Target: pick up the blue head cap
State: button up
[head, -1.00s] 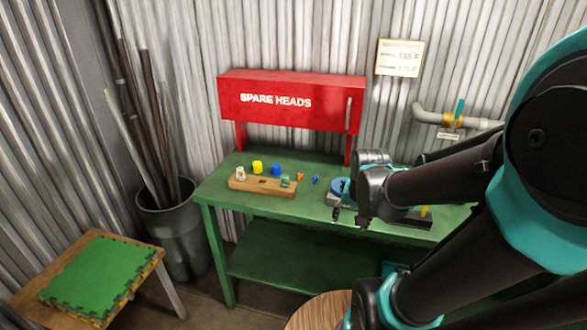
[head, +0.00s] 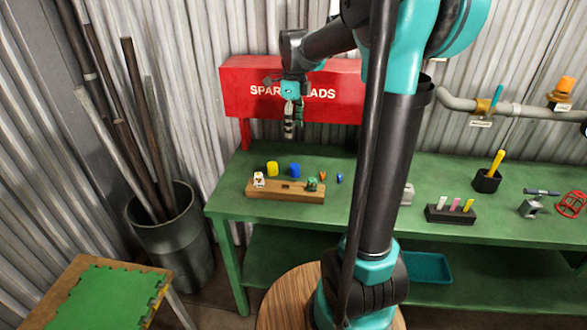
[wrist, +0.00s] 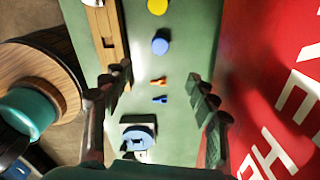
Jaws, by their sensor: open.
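The blue head cap (head: 295,170) stands on the green bench (head: 235,185), behind the wooden block and right of a yellow cap (head: 272,169). In the wrist view the blue cap (wrist: 160,46) shows as a round disc beyond my fingertips, with the yellow cap (wrist: 157,6) past it. My gripper (head: 288,136) is open and empty, pointing down above the rear of the bench, in front of the red cabinet. In the wrist view its fingers (wrist: 162,80) are spread wide, with nothing between the pads. The cap is below and clear of the fingers.
The wooden block (head: 270,194) holds a white piece (head: 259,179) and a green piece (head: 312,184). Small orange (head: 322,175) and blue (head: 339,178) pieces lie to its right. The red cabinet (head: 240,90) rises close behind my gripper. A dark holder (head: 450,213) stands farther right.

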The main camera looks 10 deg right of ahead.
aim_at(295, 166)
notch_tip(295, 166, down, 16)
jog(key=shift+d+f, duration=0.1)
jog(key=shift+f, duration=0.15)
jog(key=c, duration=0.7)
jog(key=shift+c, duration=0.2)
